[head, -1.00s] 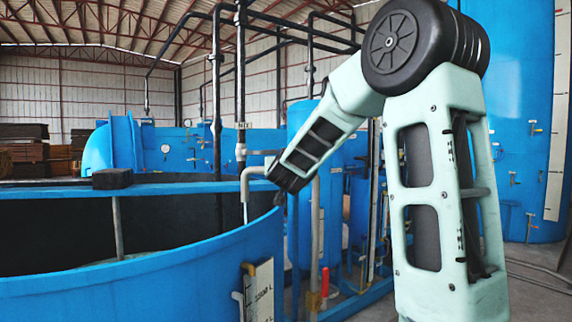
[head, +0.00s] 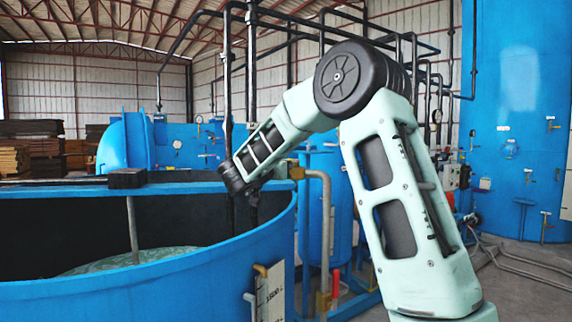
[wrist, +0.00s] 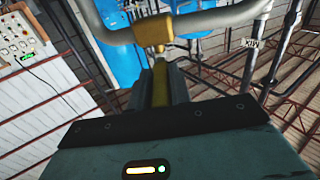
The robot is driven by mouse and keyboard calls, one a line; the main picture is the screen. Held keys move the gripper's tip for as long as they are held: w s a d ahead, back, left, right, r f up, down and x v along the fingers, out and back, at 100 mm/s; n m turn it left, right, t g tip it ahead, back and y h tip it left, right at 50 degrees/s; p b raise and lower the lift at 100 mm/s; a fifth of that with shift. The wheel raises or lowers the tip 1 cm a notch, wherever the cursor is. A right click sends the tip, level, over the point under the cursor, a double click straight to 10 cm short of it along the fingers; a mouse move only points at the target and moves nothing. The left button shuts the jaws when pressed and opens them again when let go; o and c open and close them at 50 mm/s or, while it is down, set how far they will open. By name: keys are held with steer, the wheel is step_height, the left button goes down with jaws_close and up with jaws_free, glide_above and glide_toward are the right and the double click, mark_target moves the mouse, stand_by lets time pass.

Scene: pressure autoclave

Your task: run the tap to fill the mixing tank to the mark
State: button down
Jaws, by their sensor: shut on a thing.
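The mixing tank (head: 170,292) is the big open blue tank at the left of the head view. Rippled greenish water (head: 130,260) shows inside it. A white level plate (head: 270,298) with litre marks is on its outer wall, partly cut off by the frame. The tap's pale bent pipe (head: 326,205) rises beside the rim, with a brass fitting (head: 297,172); my forearm hides the spout, and I see no stream. In the wrist view, my gripper (wrist: 160,88) is shut on the yellow tap lever (wrist: 160,72), below the tap's brass body (wrist: 154,32).
A black block (head: 126,178) sits on the tank's cross beam. A blue vessel (head: 325,205) stands behind the pipe. A red handle (head: 335,278) is low beside the tank. Hoses (head: 515,262) lie on the floor at right. A control panel (wrist: 22,30) shows in the wrist view.

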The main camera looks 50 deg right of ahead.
steer(key=shift+r, duration=0.1)
steer(key=c, duration=1.3)
jaws_free()
steer(key=shift+b+v, duration=3.45)
steer(key=shift+v, duration=5.2)
steer(key=shift+w, duration=0.1)
